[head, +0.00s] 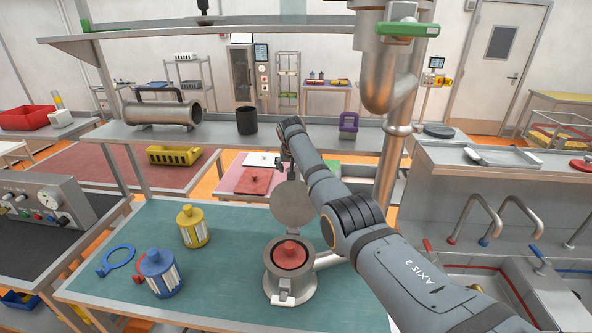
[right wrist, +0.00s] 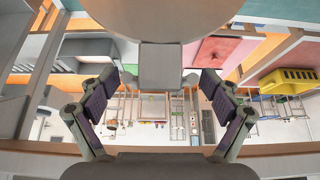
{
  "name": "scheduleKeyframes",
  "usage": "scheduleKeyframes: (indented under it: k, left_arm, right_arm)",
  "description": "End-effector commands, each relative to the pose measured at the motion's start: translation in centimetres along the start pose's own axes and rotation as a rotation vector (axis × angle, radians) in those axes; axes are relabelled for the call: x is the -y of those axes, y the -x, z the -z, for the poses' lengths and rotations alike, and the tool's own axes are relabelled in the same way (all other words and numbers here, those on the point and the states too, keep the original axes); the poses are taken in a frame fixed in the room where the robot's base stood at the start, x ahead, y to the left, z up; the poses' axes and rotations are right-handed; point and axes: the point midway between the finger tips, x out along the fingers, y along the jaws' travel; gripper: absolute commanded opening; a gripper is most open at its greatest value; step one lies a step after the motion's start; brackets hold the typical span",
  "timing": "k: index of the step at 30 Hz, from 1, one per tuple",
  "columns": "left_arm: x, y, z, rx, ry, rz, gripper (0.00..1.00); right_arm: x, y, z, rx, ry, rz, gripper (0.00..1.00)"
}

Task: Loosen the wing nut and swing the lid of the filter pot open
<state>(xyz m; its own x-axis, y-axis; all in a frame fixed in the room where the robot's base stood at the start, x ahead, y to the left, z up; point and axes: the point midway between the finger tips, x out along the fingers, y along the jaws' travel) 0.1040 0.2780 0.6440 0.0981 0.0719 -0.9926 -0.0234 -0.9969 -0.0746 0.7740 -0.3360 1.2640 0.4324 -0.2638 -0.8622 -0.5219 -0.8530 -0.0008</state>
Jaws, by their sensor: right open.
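The filter pot (head: 270,283) stands on the green bench top in the head view. Its round grey lid (head: 292,207) is swung up and stands steeply tilted at the back of the pot. A red knobbed insert (head: 291,251) shows in the open mouth. A pale fitting (head: 284,301) sits at the pot's front; I cannot tell if it is the wing nut. My right gripper (head: 288,160) is just above the lid, partly hidden by my arm. In the right wrist view it is open (right wrist: 158,85), with the lid's block-shaped tab (right wrist: 162,66) between the fingers, apart from both. My left gripper is not in view.
A yellow cartridge (head: 194,228), a blue cartridge (head: 160,272) and a blue ring (head: 119,257) are left of the pot. A raised shelf (head: 220,136) carries a metal cylinder (head: 161,110) and a black cup (head: 246,121). A thick pipe column (head: 392,150) stands behind my right arm.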

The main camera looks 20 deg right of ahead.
Motion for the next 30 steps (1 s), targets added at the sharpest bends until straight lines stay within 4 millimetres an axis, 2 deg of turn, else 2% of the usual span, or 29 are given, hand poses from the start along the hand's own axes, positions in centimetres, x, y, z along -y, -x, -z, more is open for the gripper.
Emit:
scheduleKeyframes:
  k: [5, 8, 11, 18, 21, 25, 30]
  left_arm:
    - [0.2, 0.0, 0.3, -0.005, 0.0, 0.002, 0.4]
    - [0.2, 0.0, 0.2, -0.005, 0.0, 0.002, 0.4]
    - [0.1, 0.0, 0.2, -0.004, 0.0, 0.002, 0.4]
    - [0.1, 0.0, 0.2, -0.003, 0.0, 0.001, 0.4]
    - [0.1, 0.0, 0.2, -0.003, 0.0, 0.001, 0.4]
    - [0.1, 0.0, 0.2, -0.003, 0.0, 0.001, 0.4]
    - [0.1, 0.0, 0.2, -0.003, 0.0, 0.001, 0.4]
  right_arm:
    - [0.0, 0.1, 0.0, 0.0, 0.0, 0.0, 0.88]
    - [0.0, 0.9, 0.0, -0.001, 0.0, 0.0, 0.88]
    - [0.0, 2.2, 0.0, -0.003, -0.001, 0.001, 0.88]
    - [0.1, 8.2, 0.0, -0.004, 0.0, 0.003, 0.88]
    - [0.1, 10.1, 0.0, -0.003, 0.0, 0.002, 0.88]
    - [0.0, 11.6, -0.1, -0.001, 0.0, 0.0, 0.88]
    - [0.0, 12.1, -0.1, 0.0, 0.001, -0.001, 0.88]
